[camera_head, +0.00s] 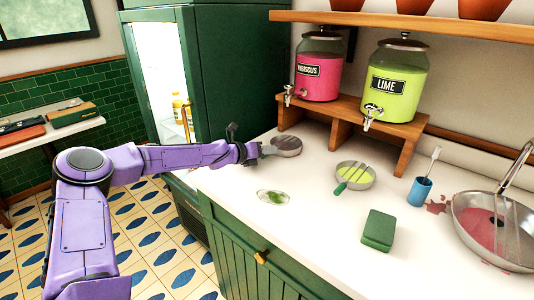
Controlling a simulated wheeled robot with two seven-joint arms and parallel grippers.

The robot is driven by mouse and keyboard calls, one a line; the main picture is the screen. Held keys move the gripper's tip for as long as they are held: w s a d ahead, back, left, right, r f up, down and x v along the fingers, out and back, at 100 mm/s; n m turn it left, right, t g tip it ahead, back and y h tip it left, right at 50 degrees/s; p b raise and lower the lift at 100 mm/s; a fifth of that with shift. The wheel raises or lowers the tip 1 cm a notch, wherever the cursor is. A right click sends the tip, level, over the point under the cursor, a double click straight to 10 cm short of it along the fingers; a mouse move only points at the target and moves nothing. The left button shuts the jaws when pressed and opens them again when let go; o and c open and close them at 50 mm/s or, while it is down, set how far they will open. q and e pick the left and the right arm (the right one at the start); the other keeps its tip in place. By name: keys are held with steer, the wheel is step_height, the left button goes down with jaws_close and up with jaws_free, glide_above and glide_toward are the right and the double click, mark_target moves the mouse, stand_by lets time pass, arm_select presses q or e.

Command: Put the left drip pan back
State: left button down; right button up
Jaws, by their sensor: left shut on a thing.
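The left drip pan (287,146) is a small round grey pan with a short tab on its left side. It is at the counter's back left, in front of and below the hibiscus dispenser (319,68) and its tap (289,92). My left gripper (262,151) is shut on the tab. Whether the pan rests on the counter or is just above it, I cannot tell. My right gripper is not in view.
The dispensers stand on a wooden riser (345,133). A green puddle (273,197), a green sponge block (378,230) and a blue cup with a brush (420,191) are on the white counter. A sink bowl (468,233) is at right. An open, lit fridge (165,75) stands at left.

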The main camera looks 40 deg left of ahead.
arm_select(q)
steer(key=c, duration=1.5)
jaws_free()
steer(key=shift+d+f, duration=0.1)
steer(key=o, duration=0.4)
steer(key=shift+o, duration=0.2)
